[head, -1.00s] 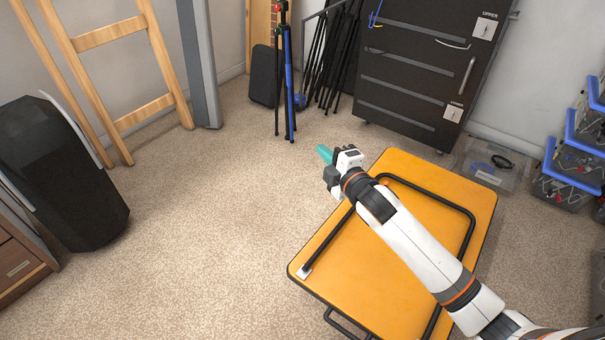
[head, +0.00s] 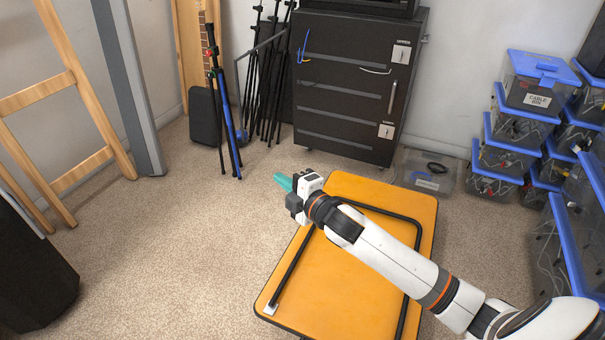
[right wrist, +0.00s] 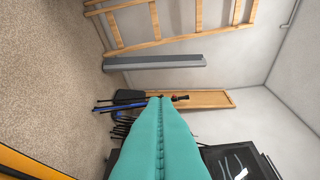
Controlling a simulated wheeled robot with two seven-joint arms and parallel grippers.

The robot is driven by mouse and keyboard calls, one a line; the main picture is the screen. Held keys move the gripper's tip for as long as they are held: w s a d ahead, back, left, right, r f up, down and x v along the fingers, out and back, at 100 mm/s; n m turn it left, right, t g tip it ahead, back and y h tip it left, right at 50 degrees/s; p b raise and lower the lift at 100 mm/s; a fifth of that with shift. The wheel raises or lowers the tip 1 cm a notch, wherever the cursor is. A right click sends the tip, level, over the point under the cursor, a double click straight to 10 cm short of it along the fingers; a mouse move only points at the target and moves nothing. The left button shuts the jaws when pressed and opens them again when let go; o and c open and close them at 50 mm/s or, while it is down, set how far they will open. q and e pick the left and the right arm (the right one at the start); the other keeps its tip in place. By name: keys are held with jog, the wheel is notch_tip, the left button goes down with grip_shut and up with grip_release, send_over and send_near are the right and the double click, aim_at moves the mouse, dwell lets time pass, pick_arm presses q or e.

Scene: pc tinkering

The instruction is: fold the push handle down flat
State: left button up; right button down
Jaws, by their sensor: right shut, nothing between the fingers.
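The black tubular push handle (head: 375,209) lies over the orange deck (head: 335,285) of a cart. It looks low and about parallel to the deck; whether it touches all along I cannot tell. One end meets a pale bracket (head: 271,309) at the deck's near left corner. My right forearm hides part of the handle. My right gripper (head: 284,182) is shut and empty, just beyond the deck's left edge, pointing left. Its teal fingers also show pressed together in the right wrist view (right wrist: 160,140). My left gripper is not in view.
A black cabinet (head: 345,85) and a clear bin (head: 427,172) stand behind the cart. Stacked blue-lidded bins (head: 505,130) are at right. Tripods (head: 225,120) and a wooden frame (head: 70,130) stand at the back left. Carpet left of the cart is clear.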

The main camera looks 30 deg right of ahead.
pick_arm(q)
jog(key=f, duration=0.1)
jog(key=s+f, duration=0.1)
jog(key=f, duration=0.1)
jog(key=shift+p, duration=0.3)
pick_arm(e)
jog(key=s+d+r, duration=0.1)
jog(key=s, duration=0.1)
jog(key=s+d+r, duration=0.1)
jog(key=s+d, duration=0.1)
jog(key=shift+r, duration=0.15)
